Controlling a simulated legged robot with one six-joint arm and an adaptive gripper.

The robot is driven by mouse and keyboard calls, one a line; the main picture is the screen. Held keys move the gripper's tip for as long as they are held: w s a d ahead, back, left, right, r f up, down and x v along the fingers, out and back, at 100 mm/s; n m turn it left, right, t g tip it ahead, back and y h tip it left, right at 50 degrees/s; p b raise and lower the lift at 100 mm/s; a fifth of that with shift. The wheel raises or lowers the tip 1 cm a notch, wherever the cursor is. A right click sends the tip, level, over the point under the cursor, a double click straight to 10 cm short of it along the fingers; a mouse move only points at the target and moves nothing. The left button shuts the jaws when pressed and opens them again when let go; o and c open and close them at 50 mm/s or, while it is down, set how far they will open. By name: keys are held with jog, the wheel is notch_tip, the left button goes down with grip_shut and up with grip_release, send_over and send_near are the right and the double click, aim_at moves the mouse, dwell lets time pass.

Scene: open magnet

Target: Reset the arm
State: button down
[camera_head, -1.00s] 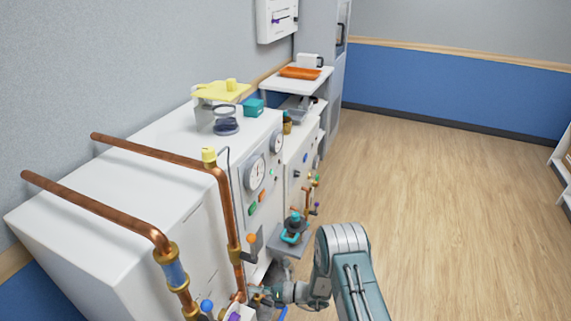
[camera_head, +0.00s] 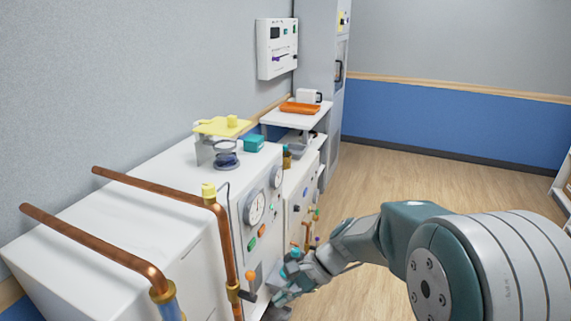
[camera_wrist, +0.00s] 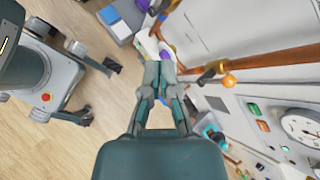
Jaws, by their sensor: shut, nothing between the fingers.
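My gripper (camera_head: 282,297) is low in the head view, in front of the white machine (camera_head: 95,238). My arm reaches it from the right, with a large joint close to the camera. In the wrist view my gripper (camera_wrist: 158,70) points away from the camera, its two fingers closed together with nothing between them. Beyond the fingertips are a white and purple part (camera_wrist: 165,52) and a copper pipe (camera_wrist: 275,56). An orange-knobbed lever (camera_wrist: 229,81) is to the right of the fingers, apart from them.
Copper pipes (camera_head: 165,200) stick out over the machine at left. Gauges (camera_head: 254,208) and buttons line its front. An orange tray (camera_head: 300,107) lies on a far shelf. A wall box (camera_head: 277,48) hangs above. The wood floor (camera_head: 400,173) at right is clear.

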jog(key=s+d+r+n+t+h, duration=0.8)
jog(key=s+d+r+n+h, duration=0.1)
jog(key=s+d, duration=0.6)
notch_tip(320, 180, up, 2)
jog(key=shift+s+d+r+n, duration=0.15)
jog(key=shift+s+d+n, duration=0.05)
jog(key=shift+d+n, duration=0.4)
jog(key=shift+a, duration=0.25)
dwell(1.6)
